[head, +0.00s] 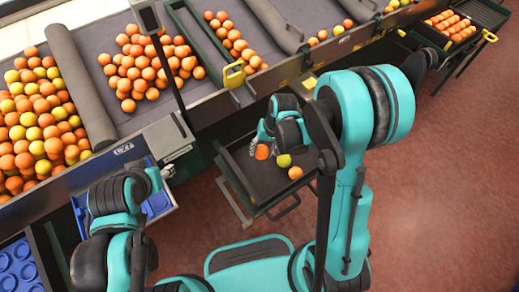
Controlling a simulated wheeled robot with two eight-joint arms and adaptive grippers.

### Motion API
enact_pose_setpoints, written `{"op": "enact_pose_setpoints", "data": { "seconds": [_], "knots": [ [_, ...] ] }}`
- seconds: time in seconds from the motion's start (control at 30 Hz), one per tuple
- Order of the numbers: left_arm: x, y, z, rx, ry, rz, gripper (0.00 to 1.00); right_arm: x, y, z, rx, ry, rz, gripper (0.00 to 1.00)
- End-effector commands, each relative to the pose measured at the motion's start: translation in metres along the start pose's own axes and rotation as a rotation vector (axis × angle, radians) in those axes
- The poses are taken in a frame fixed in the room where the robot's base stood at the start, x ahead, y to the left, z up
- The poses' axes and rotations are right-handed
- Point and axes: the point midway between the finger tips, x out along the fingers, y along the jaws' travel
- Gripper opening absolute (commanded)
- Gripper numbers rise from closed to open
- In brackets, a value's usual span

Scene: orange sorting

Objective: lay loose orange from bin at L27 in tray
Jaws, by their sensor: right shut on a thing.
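My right gripper (265,138) is shut on an orange (262,152), over a dark bin (262,197) below the belt's front edge. A yellow-green fruit (284,160) and another orange (296,173) lie in that bin. The gripper's dark body hides part of the bin, and I cannot tell how far the held orange is above its floor. My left gripper (157,178) is beside a blue tray (158,205) at the left; its fingers are too small to read. I cannot read a label L27.
The sorting belt (90,50) runs across the back with piles of oranges (150,65) between dark dividers. A blue cup tray (18,268) is at the lower left. A filled tray (452,27) stands at the upper right. The red floor (440,190) at the right is clear.

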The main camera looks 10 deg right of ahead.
Motion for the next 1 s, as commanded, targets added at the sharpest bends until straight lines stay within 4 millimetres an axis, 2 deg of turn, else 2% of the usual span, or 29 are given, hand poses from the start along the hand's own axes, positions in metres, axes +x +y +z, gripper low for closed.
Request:
{"op": "enact_pose_setpoints", "data": {
  "seconds": [0.8, 1.0],
  "knots": [
    [0.056, 0.0, 0.04, 0.0, 0.0, 0.0, 0.52, 0.086, 0.02, 0.0, -0.001, 0.0, 0.0, 0.15],
    [0.065, 0.0, 0.047, 0.0, 0.0, 0.0, 0.52, 0.101, 0.023, 0.0, -0.001, 0.0, 0.0, 0.15]
  ]
}}
